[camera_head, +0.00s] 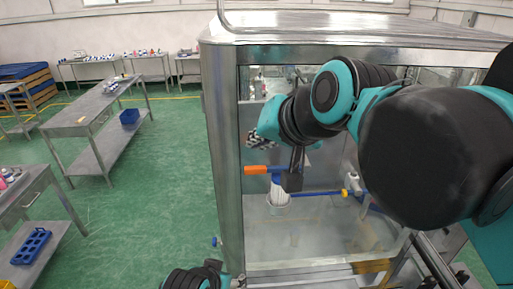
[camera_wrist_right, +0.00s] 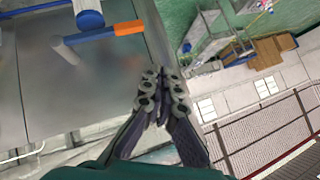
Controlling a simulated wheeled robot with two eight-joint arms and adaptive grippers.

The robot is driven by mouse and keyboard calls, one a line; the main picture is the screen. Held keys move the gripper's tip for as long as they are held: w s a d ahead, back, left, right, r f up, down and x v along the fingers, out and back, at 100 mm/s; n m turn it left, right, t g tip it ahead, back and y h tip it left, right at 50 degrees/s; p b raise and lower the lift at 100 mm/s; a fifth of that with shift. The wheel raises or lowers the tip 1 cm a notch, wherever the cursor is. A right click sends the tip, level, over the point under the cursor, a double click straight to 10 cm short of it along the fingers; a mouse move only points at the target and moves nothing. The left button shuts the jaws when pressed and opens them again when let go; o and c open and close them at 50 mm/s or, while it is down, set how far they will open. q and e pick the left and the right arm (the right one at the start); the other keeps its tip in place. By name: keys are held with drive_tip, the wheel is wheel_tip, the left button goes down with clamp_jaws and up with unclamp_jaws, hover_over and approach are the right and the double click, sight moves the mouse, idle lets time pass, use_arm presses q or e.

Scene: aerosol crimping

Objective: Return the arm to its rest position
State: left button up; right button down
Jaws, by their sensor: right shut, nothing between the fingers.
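My right arm reaches in from the right in the head view, in front of the metal-framed, glass-sided machine (camera_head: 222,150). My right gripper (camera_head: 262,138) is at its left end, partly hidden by the wrist, near the machine's left post. In the right wrist view the right gripper (camera_wrist_right: 162,80) has its dark fingers together at the tips, with nothing between them. A blue bar with an orange end (camera_head: 262,170) lies just below the gripper in the head view. The bar also shows upper left in the wrist view (camera_wrist_right: 128,28), apart from the fingers.
A white cylinder with a blue top (camera_head: 278,193) stands inside the machine. Steel tables (camera_head: 85,112) with a blue bin (camera_head: 129,116) and a blue rack (camera_head: 32,246) stand at left. Green floor (camera_head: 150,200) between them and the machine is free.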

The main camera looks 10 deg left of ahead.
drive_tip(key=d+f+h+b, duration=0.1)
drive_tip(key=d+f+b, duration=0.45)
drive_tip(key=f, duration=0.55)
drive_tip(key=d+f+h+b, duration=0.1)
drive_tip(key=d+f+b, duration=0.3)
drive_tip(key=f+b, duration=0.55)
drive_tip(key=d+f+h+b, duration=0.1)
drive_tip(key=d+f+b, duration=0.3)
drive_tip(key=f, duration=1)
drive_tip(key=s+d+f+h+b, duration=0.1)
drive_tip(key=d+f+b, duration=0.4)
drive_tip(key=f, duration=0.7)
drive_tip(key=s+d+f+h+b, duration=0.1)
drive_tip(key=s+d+f+b, duration=0.3)
drive_tip(key=f, duration=0.9)
drive_tip(key=s+d+f+m+h+b, duration=0.1)
drive_tip(key=d+f+b, duration=0.5)
drive_tip(key=f, duration=0.7)
drive_tip(key=shift+s+d+f+h+b, duration=0.15)
drive_tip(key=shift+s+d+h+b, duration=0.25)
drive_tip(key=shift+s+b, duration=0.7)
drive_tip(key=shift+a, duration=0.15)
